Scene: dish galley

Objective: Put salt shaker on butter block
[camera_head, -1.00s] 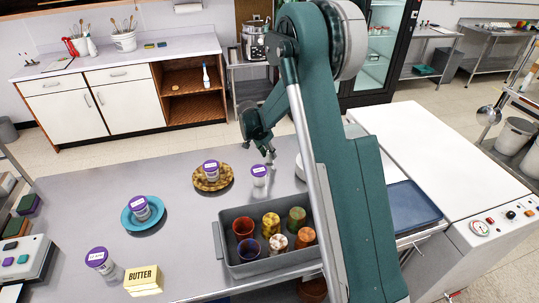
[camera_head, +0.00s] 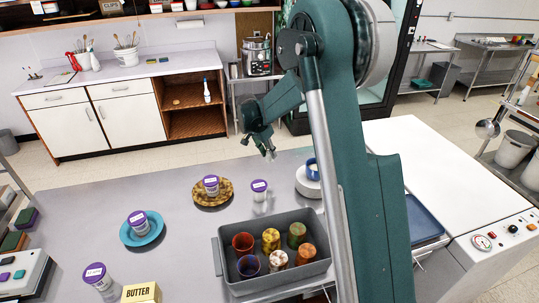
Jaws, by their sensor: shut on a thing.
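Several clear shakers with purple lids and white labels are in view; the lettering is too small to read. One shaker (camera_head: 259,190) stands on the grey table. One (camera_head: 211,186) is on the brown patterned plate, one (camera_head: 138,222) leans on the blue plate, and one (camera_head: 98,277) stands beside the butter block. The yellow butter block (camera_head: 141,293), marked BUTTER, is at the lower left, cut by the frame edge, with no shaker on it. My gripper (camera_head: 268,154) is shut above the table's back part, beyond the free-standing shaker. What it holds cannot be made out.
A grey bin (camera_head: 219,262) with several patterned cups stands right of the plates. A white round device (camera_head: 308,184) bearing a blue-and-white cup is behind it, partly hidden by my arm. The brown plate (camera_head: 229,197) and blue plate (camera_head: 124,238) lie left. Bare table lies between them.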

